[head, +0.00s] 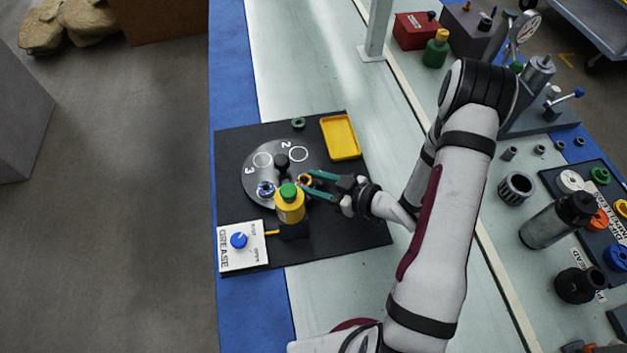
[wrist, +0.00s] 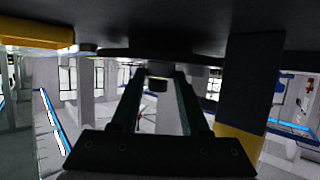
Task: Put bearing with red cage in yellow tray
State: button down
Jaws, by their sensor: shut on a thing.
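My gripper (head: 310,183) has its teal fingers around a small ring with an orange-red tint, the bearing with red cage (head: 304,180), at the right edge of the grey turntable. The gripper is shut on it. In the wrist view a small dark, brassy piece (wrist: 158,82) sits between the fingertips; its cage colour does not show there. I cannot tell whether the bearing touches the turntable. The yellow tray (head: 341,137) lies empty beyond the gripper, up and to the right of the turntable. It also seems to show in the wrist view (wrist: 35,32).
The turntable (head: 257,167) carries a bearing with blue cage (head: 265,189). A yellow bottle with green cap (head: 290,203) stands close to the fingers. A green ring (head: 298,123) lies left of the tray. A grease panel (head: 241,246) is at front left. The black mat (head: 350,220) is clear at right.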

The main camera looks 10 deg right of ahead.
jog(key=shift+c, duration=2)
grip_release()
